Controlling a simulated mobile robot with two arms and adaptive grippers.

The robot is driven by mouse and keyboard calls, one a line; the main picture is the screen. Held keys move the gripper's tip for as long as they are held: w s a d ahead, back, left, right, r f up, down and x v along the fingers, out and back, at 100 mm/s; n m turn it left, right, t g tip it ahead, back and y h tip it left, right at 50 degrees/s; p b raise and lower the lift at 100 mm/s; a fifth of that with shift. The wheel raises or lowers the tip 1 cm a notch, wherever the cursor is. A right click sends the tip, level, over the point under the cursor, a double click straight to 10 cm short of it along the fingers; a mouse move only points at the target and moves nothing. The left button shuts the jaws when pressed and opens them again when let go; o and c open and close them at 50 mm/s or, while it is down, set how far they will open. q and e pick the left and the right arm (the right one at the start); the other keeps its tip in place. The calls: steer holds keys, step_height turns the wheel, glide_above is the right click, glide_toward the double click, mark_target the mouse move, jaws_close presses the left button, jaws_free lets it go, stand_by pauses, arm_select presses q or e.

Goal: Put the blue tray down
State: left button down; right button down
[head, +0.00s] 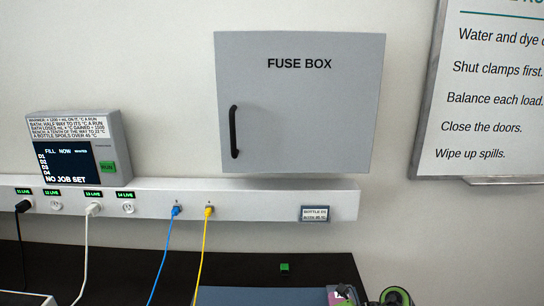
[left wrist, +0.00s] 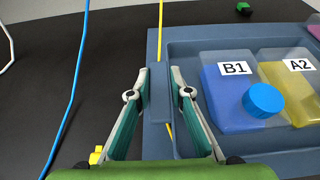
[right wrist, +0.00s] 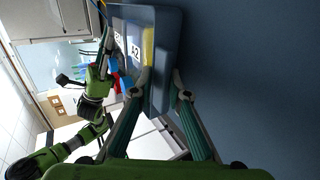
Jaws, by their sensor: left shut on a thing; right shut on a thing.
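The blue tray (left wrist: 215,38) fills much of the left wrist view, and its far edge (head: 262,297) shows at the bottom of the head view. It carries a blue bottle marked B1 (left wrist: 222,92) and a yellow one marked A2 (left wrist: 283,80). My left gripper (left wrist: 160,78) is shut on the tray's left end bar, one finger on each side. My right gripper (right wrist: 162,78) is shut on the tray's opposite end, which shows sideways in the right wrist view (right wrist: 170,30). I cannot tell whether the tray's underside touches the dark bench (head: 110,268).
Blue (head: 165,252) and yellow (head: 202,250) cables run from the wall rail down by the tray's left end. A small green block (head: 284,267) lies on the bench behind the tray. A control box (head: 110,125) stands at left, a fuse box (head: 300,115) hangs above.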

arm_select(q)
steer(key=shift+a+f+b, duration=0.1)
steer(key=shift+f+b, duration=0.3)
steer(key=shift+f, duration=0.25)
arm_select(e)
steer(key=shift+d+f, duration=0.1)
steer(key=shift+f, duration=0.7)
arm_select(q)
steer(key=shift+r, duration=0.15)
arm_select(e)
steer(key=shift+r, duration=0.15)
